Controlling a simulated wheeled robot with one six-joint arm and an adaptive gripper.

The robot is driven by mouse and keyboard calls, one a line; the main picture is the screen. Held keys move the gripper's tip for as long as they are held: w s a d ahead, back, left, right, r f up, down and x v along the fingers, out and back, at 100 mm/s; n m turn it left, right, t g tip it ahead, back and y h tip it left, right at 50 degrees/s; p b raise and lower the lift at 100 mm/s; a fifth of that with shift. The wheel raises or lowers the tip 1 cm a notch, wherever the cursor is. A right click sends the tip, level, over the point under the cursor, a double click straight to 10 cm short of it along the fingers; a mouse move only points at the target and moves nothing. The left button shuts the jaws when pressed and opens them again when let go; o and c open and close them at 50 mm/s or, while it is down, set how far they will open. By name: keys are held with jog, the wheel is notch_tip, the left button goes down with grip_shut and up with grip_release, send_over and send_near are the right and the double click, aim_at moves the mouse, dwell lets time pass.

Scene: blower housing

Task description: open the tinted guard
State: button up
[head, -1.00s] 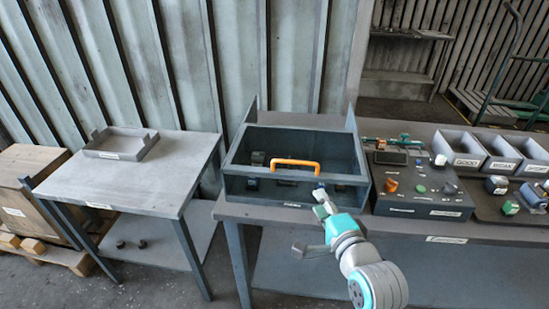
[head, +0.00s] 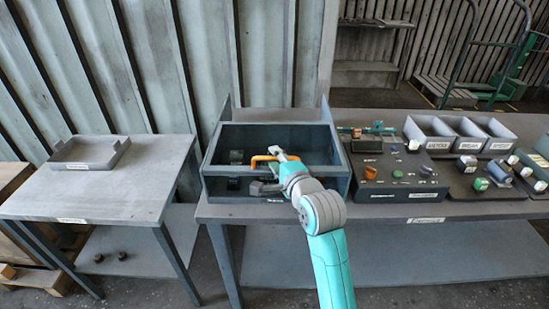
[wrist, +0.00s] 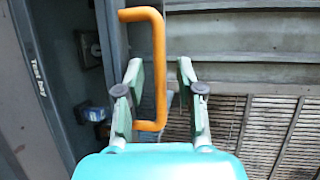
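The tinted guard (head: 232,157) covers the opening of the dark grey housing (head: 212,186) on the bench and looks closed. Small parts show dimly behind it. An orange handle (head: 259,159) stands on the guard, partly hidden by my gripper in the head view. My gripper (wrist: 159,68) is open at the handle. In the wrist view the long bar of the orange handle (wrist: 160,50) runs between the two fingers, with a gap on each side. I see no finger clearly touching it.
A control panel (head: 395,182) with knobs and buttons stands close to the right of the housing. Grey bins (head: 432,134) are farther right. A side table (head: 110,180) with a shallow tray (head: 65,158) is at the left. A corrugated wall (head: 180,60) rises behind.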

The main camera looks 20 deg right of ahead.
jog(key=shift+w+f, duration=0.1)
jog(key=shift+w, duration=0.55)
grip_shut()
